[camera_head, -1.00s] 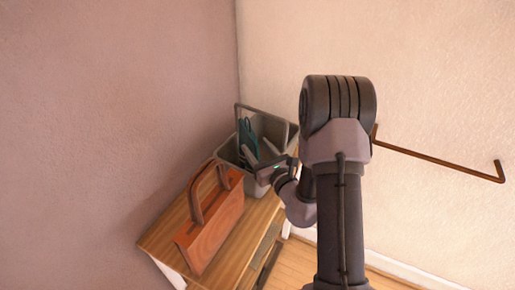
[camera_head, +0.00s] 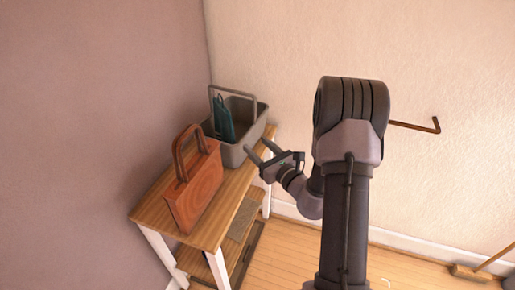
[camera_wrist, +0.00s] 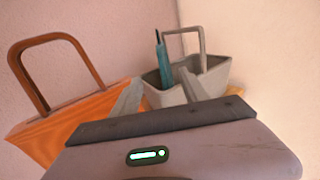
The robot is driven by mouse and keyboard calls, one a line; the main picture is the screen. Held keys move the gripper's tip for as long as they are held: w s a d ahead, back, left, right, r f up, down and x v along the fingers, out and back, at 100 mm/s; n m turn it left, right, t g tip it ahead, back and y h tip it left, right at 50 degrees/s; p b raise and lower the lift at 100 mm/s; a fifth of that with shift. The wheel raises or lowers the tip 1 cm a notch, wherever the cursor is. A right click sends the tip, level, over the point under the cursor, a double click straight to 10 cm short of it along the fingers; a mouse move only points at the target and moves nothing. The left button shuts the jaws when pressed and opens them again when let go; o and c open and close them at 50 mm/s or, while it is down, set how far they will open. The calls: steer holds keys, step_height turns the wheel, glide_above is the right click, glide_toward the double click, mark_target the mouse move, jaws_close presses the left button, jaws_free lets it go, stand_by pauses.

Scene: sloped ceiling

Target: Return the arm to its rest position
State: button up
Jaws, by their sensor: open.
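My gripper (camera_head: 258,150) is open and empty, its two fingers apart. In the head view it is just right of the table's edge, near the grey basket. In the wrist view my gripper (camera_wrist: 160,92) points toward the grey basket, with its fingers in front of the basket and the orange-brown wooden carrier. My arm rises at the right of the head view and bends down toward the table.
A wooden table (camera_head: 155,209) stands in the corner. It bears a wooden carrier (camera_head: 196,192) with an arched handle and a grey basket (camera_head: 236,155) holding a teal item (camera_head: 224,122). A brown rod (camera_head: 414,127) juts from the wall. A broom (camera_head: 468,272) lies low right.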

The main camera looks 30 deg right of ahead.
stand_by(0.4)
steer(key=s+a+r+n+g+y, duration=0.2)
steer(key=a+r+n+g+y, duration=0.15)
steer(key=a, duration=0.35)
steer(key=s+a+r+n+g+y, duration=0.2)
steer(key=a+r+n+y, duration=0.25)
steer(key=a, duration=0.35)
steer(key=s+a+r+n+g+y, duration=0.2)
steer(key=s+a+r+n+y, duration=0.1)
steer(key=a+n, duration=0.3)
steer(key=s+a+r+n+g, duration=0.1)
steer(key=s+a+n+g, duration=0.3)
steer(key=s+a, duration=0.25)
steer(key=s+f+n+g+h, duration=0.1)
steer(key=s+n+g+h, duration=0.45)
steer(key=s, duration=0.75)
steer(key=s+d+r+n+t+h, duration=0.1)
steer(key=s+d+n+t+h, duration=0.1)
steer(key=d+n+t+h, duration=0.2)
steer(key=d+n+h+b, duration=0.1)
steer(key=d+n, duration=0.1)
steer(key=n, duration=0.1)
steer(key=shift+r+t, duration=0.25)
steer(key=shift+t, duration=0.15)
steer(key=shift+s+d, duration=0.1)
steer(key=shift+d, duration=0.05)
